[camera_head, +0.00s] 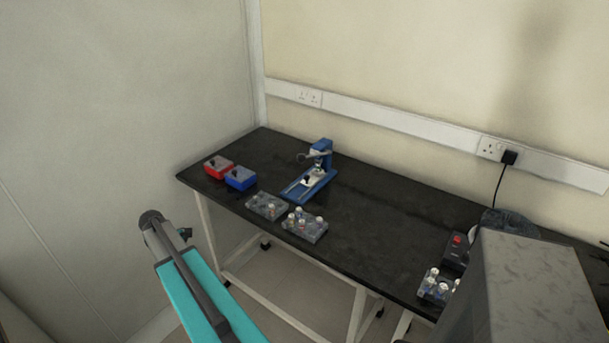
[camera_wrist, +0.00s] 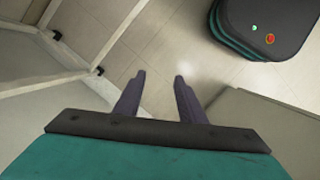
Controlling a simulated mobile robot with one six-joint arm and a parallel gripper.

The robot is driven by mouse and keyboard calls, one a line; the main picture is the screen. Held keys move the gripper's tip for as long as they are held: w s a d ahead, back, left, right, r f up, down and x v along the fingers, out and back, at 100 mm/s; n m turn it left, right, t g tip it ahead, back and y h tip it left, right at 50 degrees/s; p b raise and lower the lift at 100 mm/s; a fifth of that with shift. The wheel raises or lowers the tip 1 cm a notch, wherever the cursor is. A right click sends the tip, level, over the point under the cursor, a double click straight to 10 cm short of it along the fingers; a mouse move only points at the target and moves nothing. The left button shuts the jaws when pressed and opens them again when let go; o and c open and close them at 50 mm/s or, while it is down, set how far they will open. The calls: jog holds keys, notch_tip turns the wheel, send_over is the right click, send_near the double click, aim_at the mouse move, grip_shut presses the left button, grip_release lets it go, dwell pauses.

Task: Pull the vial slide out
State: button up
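The blue device with a slide (camera_head: 317,170) stands on the black bench, towards its back left, in the head view. Its flat bed reaches towards the bench's front edge, with a small light carriage and a dark knob (camera_head: 307,181) on it. Whether a vial sits in the slide is too small to tell. My gripper (camera_wrist: 160,78) shows in the wrist view with its two dark fingers apart and nothing between them. It points at the floor, away from the device. The device is not in the wrist view.
The black bench (camera_head: 375,215) also bears a red box (camera_head: 219,167), a blue box (camera_head: 241,178), a clear rack (camera_head: 267,206), a rack with several vials (camera_head: 305,225) and another vial rack (camera_head: 436,287) at right. Bench between device and right-hand items is clear.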

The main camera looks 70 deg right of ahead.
jog(key=s+d+r+n+h+b, duration=0.1)
jog(key=d+r, duration=0.7)
jog(key=d, duration=0.2)
jog(key=s+d+r, duration=0.1)
jog(key=d+r, duration=0.6)
jog(key=d, duration=0.4)
jog(key=s+d+r, duration=0.9)
jog(key=d, duration=0.4)
jog(key=n+g, duration=0.1)
send_near(307, 176)
jog(key=v, duration=0.5)
jog(key=shift+w+a+r, duration=0.1)
jog(key=shift+w+r, duration=0.2)
jog(key=shift+w, duration=0.05)
jog(key=shift+f, duration=0.15)
jog(key=shift+s+p+x, duration=0.2)
jog(key=shift+p+x, duration=0.8)
jog(key=shift+x, duration=5.8)
grip_shut()
